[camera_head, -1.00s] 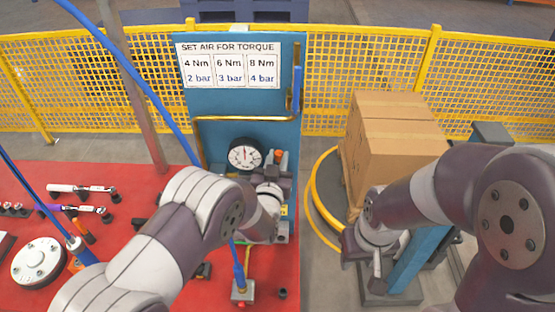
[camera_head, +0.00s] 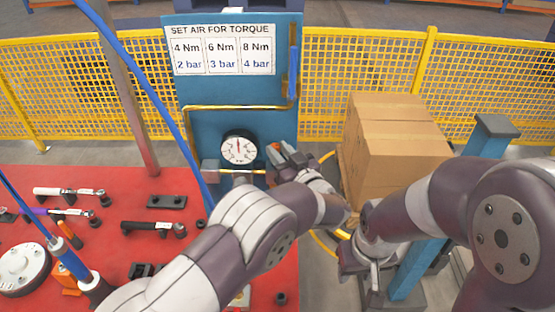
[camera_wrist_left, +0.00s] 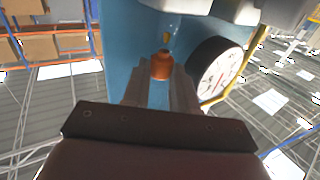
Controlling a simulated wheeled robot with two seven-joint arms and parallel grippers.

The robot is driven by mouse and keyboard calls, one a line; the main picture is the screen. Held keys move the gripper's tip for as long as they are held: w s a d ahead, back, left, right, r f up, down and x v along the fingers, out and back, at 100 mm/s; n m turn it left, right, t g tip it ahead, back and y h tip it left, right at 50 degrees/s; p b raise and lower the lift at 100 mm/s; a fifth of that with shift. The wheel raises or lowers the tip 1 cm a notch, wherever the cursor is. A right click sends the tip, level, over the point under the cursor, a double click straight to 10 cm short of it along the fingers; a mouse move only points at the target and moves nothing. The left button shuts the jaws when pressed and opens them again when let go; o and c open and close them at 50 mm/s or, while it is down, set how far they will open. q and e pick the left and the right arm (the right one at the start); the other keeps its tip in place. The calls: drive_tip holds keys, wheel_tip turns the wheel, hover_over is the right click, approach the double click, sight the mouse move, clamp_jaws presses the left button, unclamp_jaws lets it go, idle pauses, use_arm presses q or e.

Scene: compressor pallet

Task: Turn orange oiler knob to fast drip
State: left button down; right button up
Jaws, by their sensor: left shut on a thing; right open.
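The orange oiler knob (camera_wrist_left: 161,66) sits between the fingertips of my left gripper (camera_wrist_left: 161,82) in the left wrist view, at the blue panel. In the head view only a small orange part (camera_head: 275,148) shows beside the fingers. My left gripper (camera_head: 286,152) is shut on the knob, right of the round white gauge (camera_head: 239,149); the gauge also shows in the wrist view (camera_wrist_left: 222,70). The knob's turn position cannot be read. My right gripper (camera_head: 374,277) is open and empty, low and right of the panel.
The blue panel (camera_head: 200,92) carries a torque and air pressure sign (camera_head: 222,50) and a brass pipe. The red table (camera_head: 80,175) holds several tools at left. A cardboard box (camera_head: 395,140) stands right. Yellow mesh fencing runs behind.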

use_arm(q)
drive_tip(key=n+g+y, duration=0.1)
drive_tip(key=n+g+y+b, duration=0.1)
drive_tip(key=y, duration=0.1)
drive_tip(key=shift+w+d+f+b, duration=0.1)
drive_tip(key=shift+w+d+b, duration=0.05)
drive_tip(key=shift+d+b, duration=0.15)
drive_tip(key=shift+n+g+y, duration=0.3)
drive_tip(key=shift+n+y, duration=0.2)
drive_tip(key=shift+r, duration=0.2)
drive_tip(key=c, duration=1.2)
unclamp_jaws()
drive_tip(key=shift+o, duration=0.2)
